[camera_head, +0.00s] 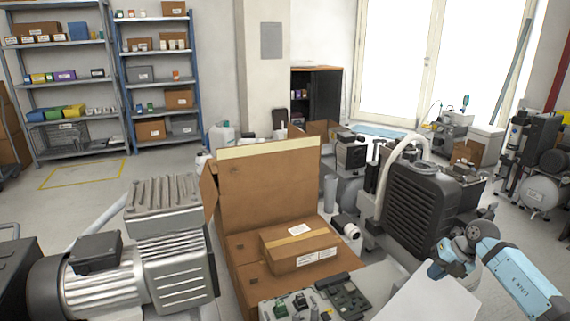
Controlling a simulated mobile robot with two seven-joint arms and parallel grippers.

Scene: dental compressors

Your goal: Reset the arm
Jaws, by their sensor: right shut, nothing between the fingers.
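My right arm comes in from the lower right corner, with a light blue link and a dark rounded wrist joint. My right gripper (437,270) is at the inner end of this arm, small and partly hidden, in front of the black finned compressor unit. It is shut and holds nothing that I can see. My left gripper and left arm are not in view.
A large silver compressor (165,250) fills the lower left. An open cardboard box (265,185) with a smaller closed carton (300,247) stands in the middle. Circuit boards (345,295) lie at the front. A black finned unit (420,205) stands behind my right wrist.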

